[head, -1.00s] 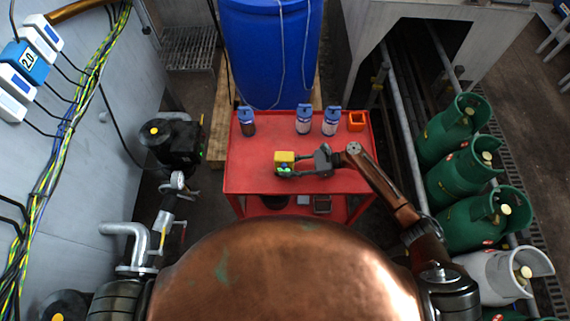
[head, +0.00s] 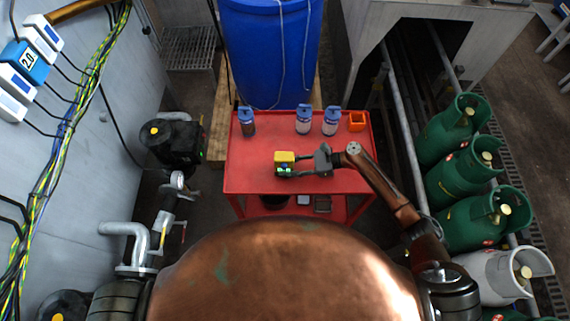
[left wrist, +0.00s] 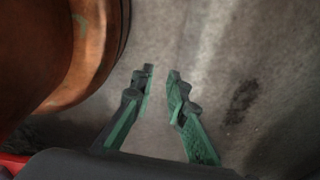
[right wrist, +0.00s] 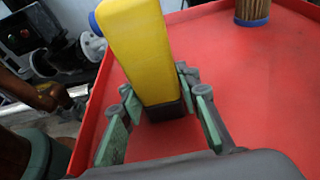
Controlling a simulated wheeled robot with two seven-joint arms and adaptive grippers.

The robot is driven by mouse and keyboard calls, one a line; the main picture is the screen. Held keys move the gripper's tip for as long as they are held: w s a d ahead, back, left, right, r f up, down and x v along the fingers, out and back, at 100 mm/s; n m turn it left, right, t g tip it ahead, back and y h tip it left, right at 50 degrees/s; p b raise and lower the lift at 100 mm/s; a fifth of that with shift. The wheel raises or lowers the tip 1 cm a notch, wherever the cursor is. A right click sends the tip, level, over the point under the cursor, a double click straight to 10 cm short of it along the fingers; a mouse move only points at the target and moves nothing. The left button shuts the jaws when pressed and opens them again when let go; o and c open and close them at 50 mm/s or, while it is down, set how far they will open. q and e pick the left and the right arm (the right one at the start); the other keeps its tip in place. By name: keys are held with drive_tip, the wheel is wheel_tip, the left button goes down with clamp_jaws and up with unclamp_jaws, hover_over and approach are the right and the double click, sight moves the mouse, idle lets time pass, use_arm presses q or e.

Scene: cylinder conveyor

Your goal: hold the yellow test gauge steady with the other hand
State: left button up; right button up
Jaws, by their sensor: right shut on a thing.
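The yellow test gauge (head: 284,157) is above the front middle of the red cart top. In the right wrist view the gauge (right wrist: 139,48) is a tall yellow body with a dark lower end and a blue part at its upper left. My right gripper (head: 290,171) reaches in from the right and is shut on the gauge; its green-padded fingers (right wrist: 160,110) are on both sides of the dark end. My left gripper (left wrist: 160,72) shows only in the left wrist view. It is empty, with a gap between its fingers, over bare grey floor beside my copper body.
A blue barrel (head: 270,55) is behind. Green gas cylinders (head: 462,180) line the right; black pump gear (head: 172,140) is left. The cart's left front is clear.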

use_arm(q)
clamp_jaws()
drive_tip(key=shift+s, duration=0.1)
idle(1.0)
drive_tip(key=w+d+r+t+h, duration=0.1)
drive_tip(key=w+d+r+t, duration=0.15)
drive_tip(key=w, duration=0.55)
drive_tip(key=w+d+r+t, duration=0.1)
drive_tip(key=w+d+r, duration=0.3)
drive_tip(key=w, duration=0.5)
drive_tip(key=w+d+r+m+t+h, duration=0.1)
drive_tip(key=w+d+r+t+h, duration=0.2)
drive_tip(key=w+d+r, duration=0.9)
drive_tip(key=w+d+r+t+h, duration=0.1)
drive_tip(key=d+r, duration=0.3)
drive_tip(key=r, duration=0.8)
drive_tip(key=w+d+r+t+h, duration=0.1)
drive_tip(key=d+r+h, duration=0.2)
drive_tip(key=r, duration=1)
drive_tip(key=w+d+r+m+t+h, duration=0.1)
drive_tip(key=d+r+h, duration=0.1)
drive_tip(key=d+r, duration=0.5)
wheel_tip(320, 180, up, 5)
drive_tip(key=shift+w+d+r, duration=0.15)
drive_tip(key=shift+w+r, duration=0.05)
drive_tip(key=shift+w, duration=0.05)
